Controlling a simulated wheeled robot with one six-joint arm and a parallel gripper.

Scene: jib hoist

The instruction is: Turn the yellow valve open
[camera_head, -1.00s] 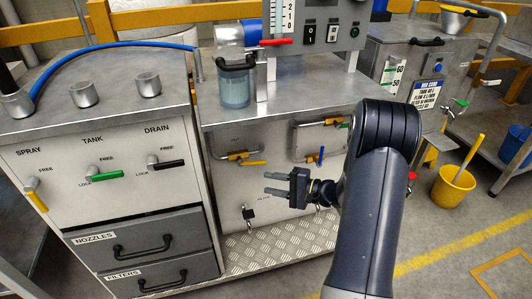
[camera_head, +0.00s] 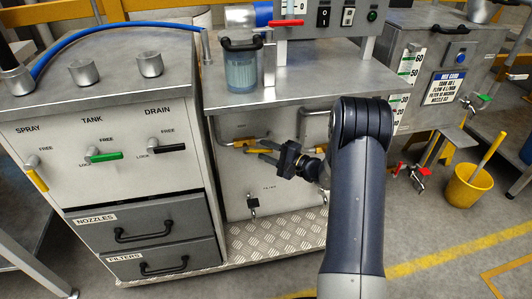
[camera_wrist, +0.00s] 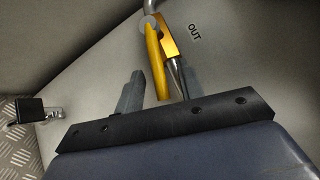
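The yellow valve (camera_head: 243,142) sits on a pipe on the front panel of the middle cabinet. In the wrist view its yellow lever (camera_wrist: 155,62) hangs down from a round pivot beside the brass-coloured body, left of the word OUT. My gripper (camera_head: 263,147) is at the valve. In the wrist view my gripper (camera_wrist: 157,80) is open, with one finger left of the lever and the other right of it, overlapping the valve body's outline. Whether the fingers touch the lever cannot be told. In the head view my gripper hides much of the lever.
A black block on a small fitting (camera_head: 252,204) is low on the panel; it also shows in the wrist view (camera_wrist: 33,109). A checkered metal step (camera_head: 265,243) lies below. Green (camera_head: 105,156) and black (camera_head: 170,148) handles are on the left cabinet. A yellow bucket (camera_head: 468,186) stands right.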

